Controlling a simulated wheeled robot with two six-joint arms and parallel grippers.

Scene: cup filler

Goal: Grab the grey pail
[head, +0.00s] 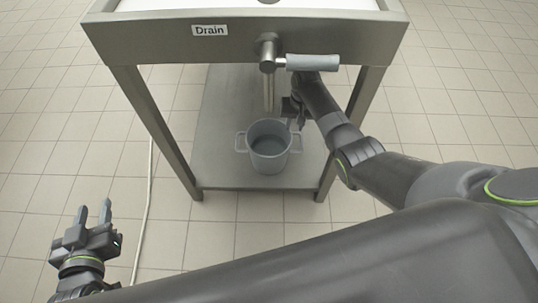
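The grey pail (268,162) stands upright on the lower shelf of the metal stand, below the drain spout. It has a loop handle on its left and right sides, and its inside looks darker; I cannot tell whether it holds liquid. My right gripper (293,116) is at the pail's right rear rim, near the right handle. It is small and partly hidden by its own arm, so its finger gap and any contact are unclear. My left gripper (93,212) is open and empty, far to the lower left of the pail, with its fingers apart.
The metal stand (150,38) carries a "Drain" label (210,30). A spout (268,92) and a grey valve lever (313,62) are on its front. Its legs flank the lower shelf (215,165). A pale hose (146,210) runs along the tiled floor at left.

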